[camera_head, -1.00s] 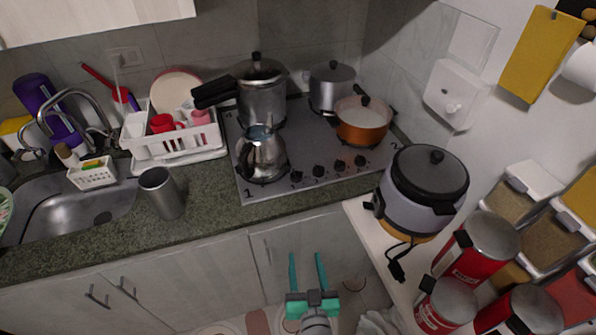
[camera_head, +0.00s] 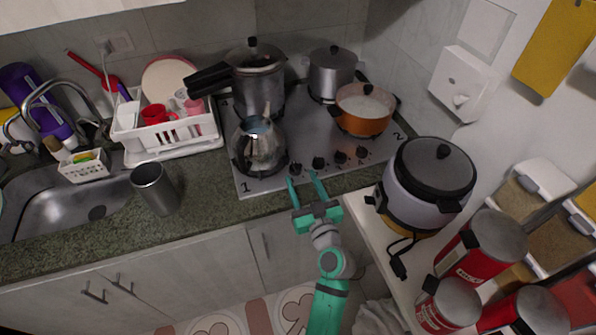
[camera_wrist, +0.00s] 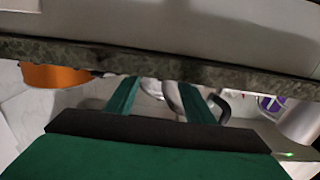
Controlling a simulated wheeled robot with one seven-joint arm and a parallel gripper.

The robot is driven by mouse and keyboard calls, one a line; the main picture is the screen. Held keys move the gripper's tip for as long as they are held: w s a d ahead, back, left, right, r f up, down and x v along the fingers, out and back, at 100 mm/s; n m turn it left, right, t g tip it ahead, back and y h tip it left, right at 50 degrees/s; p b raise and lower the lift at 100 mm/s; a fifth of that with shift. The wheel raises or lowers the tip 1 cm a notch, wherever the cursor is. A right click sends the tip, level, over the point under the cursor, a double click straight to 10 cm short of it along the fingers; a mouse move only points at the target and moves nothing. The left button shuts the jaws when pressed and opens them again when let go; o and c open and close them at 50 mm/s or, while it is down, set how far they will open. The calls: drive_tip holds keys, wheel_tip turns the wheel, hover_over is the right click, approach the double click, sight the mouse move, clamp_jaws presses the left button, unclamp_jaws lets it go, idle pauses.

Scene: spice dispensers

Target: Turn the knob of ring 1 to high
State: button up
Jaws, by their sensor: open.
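The stovetop (camera_head: 300,205) is not fully clear of my gripper in the head view; its steel panel (camera_head: 270,185) bears a printed "1" at the front left corner and a "2" at the right. Several black knobs line its front; the leftmost knob (camera_head: 295,169) is closest to the "1". Which knob serves ring 1 is not marked legibly. My gripper (camera_head: 302,177) is open and empty, its fingertips near the stove's front edge, just in front of the leftmost knobs. Contact cannot be told. In the wrist view my gripper (camera_wrist: 160,88) shows two spread green fingers; the knobs cannot be made out.
A steel kettle (camera_head: 258,147) stands on the front left ring, close behind the knobs. An orange pot (camera_head: 362,120) is at the right and a pressure cooker (camera_head: 259,85) behind. A rice cooker (camera_head: 428,185) stands right of my gripper. A steel cup (camera_head: 156,190) is on the counter.

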sight(297, 172)
drive_tip(key=x, duration=0.3)
drive_tip(key=shift+w+a, duration=0.15)
drive_tip(key=shift+a, duration=0.2)
drive_tip(key=shift+w+d, duration=0.15)
drive_tip(key=shift+w, duration=0.2)
drive_tip(key=c, duration=1.1)
